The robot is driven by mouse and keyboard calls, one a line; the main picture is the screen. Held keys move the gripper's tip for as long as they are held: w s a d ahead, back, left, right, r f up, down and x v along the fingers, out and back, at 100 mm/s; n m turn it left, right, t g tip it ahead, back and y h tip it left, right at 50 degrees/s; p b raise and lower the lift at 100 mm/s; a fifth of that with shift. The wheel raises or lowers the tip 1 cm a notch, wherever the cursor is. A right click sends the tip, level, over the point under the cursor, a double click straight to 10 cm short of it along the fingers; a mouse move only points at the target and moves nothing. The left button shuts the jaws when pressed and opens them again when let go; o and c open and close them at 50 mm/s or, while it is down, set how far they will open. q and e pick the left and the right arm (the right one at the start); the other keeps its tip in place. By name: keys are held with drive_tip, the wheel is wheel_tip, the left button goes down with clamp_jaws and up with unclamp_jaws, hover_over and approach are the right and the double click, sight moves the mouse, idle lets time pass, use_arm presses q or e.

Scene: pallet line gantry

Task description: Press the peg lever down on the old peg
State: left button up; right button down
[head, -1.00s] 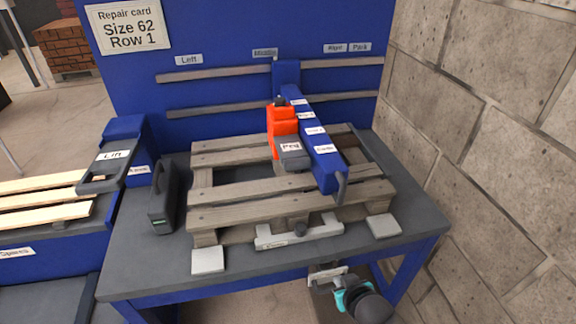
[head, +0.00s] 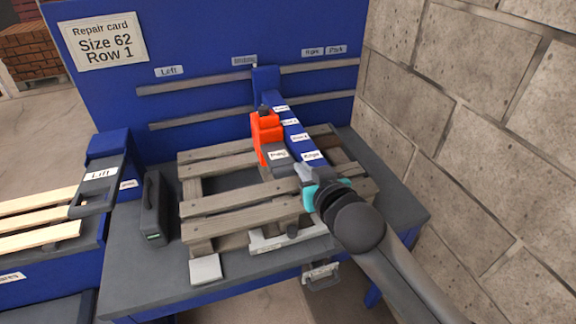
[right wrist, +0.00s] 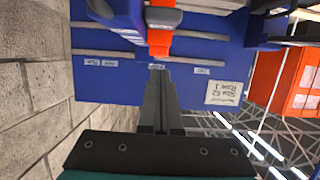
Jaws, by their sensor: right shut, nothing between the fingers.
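The grey lever labelled Peg (head: 278,156) sticks out at the front of an orange-red carriage (head: 264,130). The carriage sits along the left side of a blue gantry arm (head: 291,131) over the weathered wooden pallet (head: 232,201). My right gripper (head: 302,170) is shut and empty, just right of and in front of the lever; I cannot tell whether it touches. In the right wrist view the shut fingers (right wrist: 158,95) point toward the carriage (right wrist: 159,43) and lever (right wrist: 164,18), apart in the picture. The old peg is not discernible. My left gripper is out of view.
A dark case-like object (head: 153,208) stands left of the pallet. A blue unit with a handle labelled Lift (head: 98,174) stands farther left. A blue back panel (head: 200,100) carries rails and a repair card (head: 102,40). A block wall (head: 480,130) closes the right side.

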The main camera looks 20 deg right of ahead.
drive_tip(key=shift+w, duration=0.15)
drive_tip(key=w+f+b, duration=0.1)
drive_tip(key=w+f, duration=0.6)
drive_tip(key=w, duration=0.2)
drive_tip(key=shift+a, duration=0.2)
drive_tip(key=shift+f, duration=0.15)
idle(0.4)
